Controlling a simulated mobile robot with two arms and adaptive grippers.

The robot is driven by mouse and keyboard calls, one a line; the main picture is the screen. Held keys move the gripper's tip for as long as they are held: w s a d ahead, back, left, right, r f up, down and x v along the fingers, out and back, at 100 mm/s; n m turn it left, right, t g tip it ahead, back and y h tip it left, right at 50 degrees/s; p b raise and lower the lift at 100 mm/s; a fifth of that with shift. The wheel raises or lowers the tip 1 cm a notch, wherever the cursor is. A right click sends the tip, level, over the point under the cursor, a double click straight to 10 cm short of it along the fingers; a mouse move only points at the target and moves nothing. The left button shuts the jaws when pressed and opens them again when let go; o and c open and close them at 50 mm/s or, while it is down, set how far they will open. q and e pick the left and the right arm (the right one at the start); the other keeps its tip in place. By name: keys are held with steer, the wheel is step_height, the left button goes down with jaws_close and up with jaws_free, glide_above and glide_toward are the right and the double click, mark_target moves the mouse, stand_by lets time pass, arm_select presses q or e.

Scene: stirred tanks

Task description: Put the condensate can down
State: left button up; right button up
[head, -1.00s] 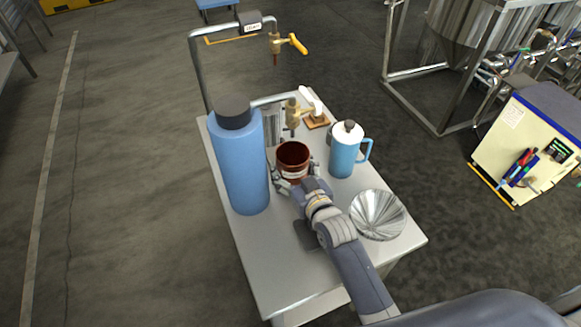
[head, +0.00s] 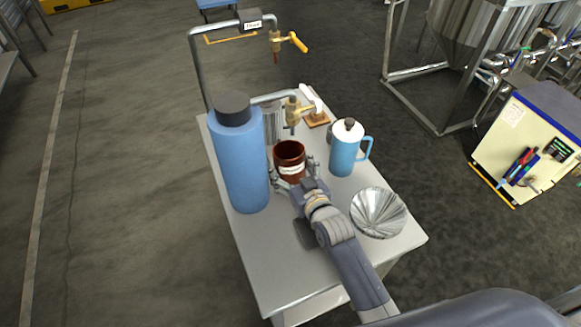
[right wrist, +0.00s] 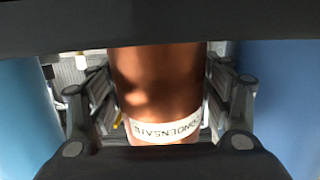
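The condensate can (head: 289,160) is a reddish-brown open cup with a white label. It appears to stand upright on the small grey table (head: 265,270), below the lower tap. In the right wrist view the can (right wrist: 160,90) fills the middle, its label partly reading "CONDENSATE". My right gripper (head: 293,178) is around the can's near side, one finger on each side. The fingers look spread, with a small gap on the right; contact on the left is hard to judge. The can's base is partly hidden by the gripper. My left gripper is not in view.
A tall blue bottle (head: 242,165) stands close on the left. A blue jug with a white top (head: 345,150) stands on the right. A ribbed metal funnel (head: 379,212) lies nearer. Brass taps (head: 291,112) hang from pipes behind the can. The table's front left is clear.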

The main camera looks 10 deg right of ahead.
mark_target(296, 174)
steer(key=shift+s+f, duration=0.2)
steer(key=shift+f, duration=0.35)
steer(key=shift+r, duration=0.2)
steer(key=p+v, duration=0.1)
steer(key=v, duration=0.1)
steer(key=r+p+v, duration=0.1)
steer(key=p+v, duration=0.3)
steer(key=shift+r, duration=0.3)
steer(key=shift+s+d+p, duration=0.15)
steer(key=shift+s+p, duration=0.15)
steer(key=shift+s, duration=0.2)
